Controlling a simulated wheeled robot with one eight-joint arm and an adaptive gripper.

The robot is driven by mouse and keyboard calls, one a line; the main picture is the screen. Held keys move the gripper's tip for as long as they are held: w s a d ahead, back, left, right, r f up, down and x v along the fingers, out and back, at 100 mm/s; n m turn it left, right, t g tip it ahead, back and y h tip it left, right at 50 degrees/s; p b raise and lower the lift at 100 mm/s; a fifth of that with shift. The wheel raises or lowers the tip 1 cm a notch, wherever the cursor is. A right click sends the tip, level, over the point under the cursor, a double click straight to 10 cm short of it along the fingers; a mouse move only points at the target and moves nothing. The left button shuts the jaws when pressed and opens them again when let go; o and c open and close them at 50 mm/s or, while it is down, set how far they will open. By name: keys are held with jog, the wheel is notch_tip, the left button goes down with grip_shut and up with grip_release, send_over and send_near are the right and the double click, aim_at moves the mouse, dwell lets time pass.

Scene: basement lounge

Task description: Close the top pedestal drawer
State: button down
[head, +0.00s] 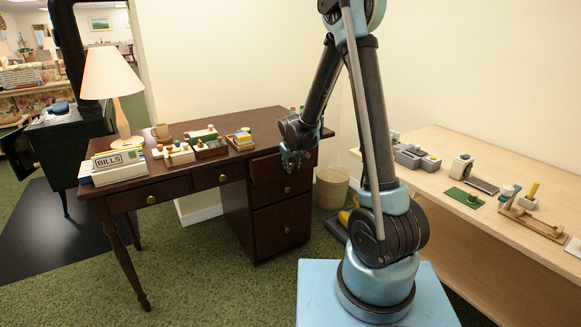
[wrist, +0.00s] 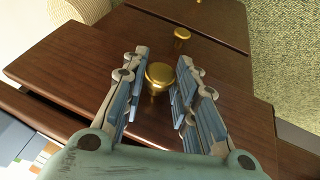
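The dark wood desk (head: 200,165) has a right pedestal with stacked drawers. The top pedestal drawer (head: 269,172) stands out a little from the pedestal; its front (wrist: 75,65) fills much of the wrist view. Its round brass knob (wrist: 160,75) sits between my fingertips in the wrist view and is hidden behind my gripper in the head view. My gripper (head: 292,160) is at the drawer front. In the wrist view my gripper (wrist: 162,85) has its fingers apart on both sides of the knob, with gaps showing; contact is not clear.
The lower drawers, with brass knobs (head: 287,190), look shut. A lamp (head: 112,85), a BILLS box (head: 118,160) and small trays stand on the desktop. A wicker basket (head: 331,187) stands right of the pedestal. A light wood table (head: 480,165) with small items is at right. Green carpet lies in front.

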aim_at(286, 175)
jog(key=shift+w+a, duration=0.65)
jog(key=shift+w, duration=0.25)
jog(key=shift+w+a, duration=0.65)
jog(key=shift+w, duration=0.25)
jog(key=c, duration=1.3)
grip_release()
jog(key=shift+w, duration=0.1)
jog(key=shift+r, duration=0.1)
jog(key=shift+v, duration=5.9)
jog(key=shift+d, duration=0.1)
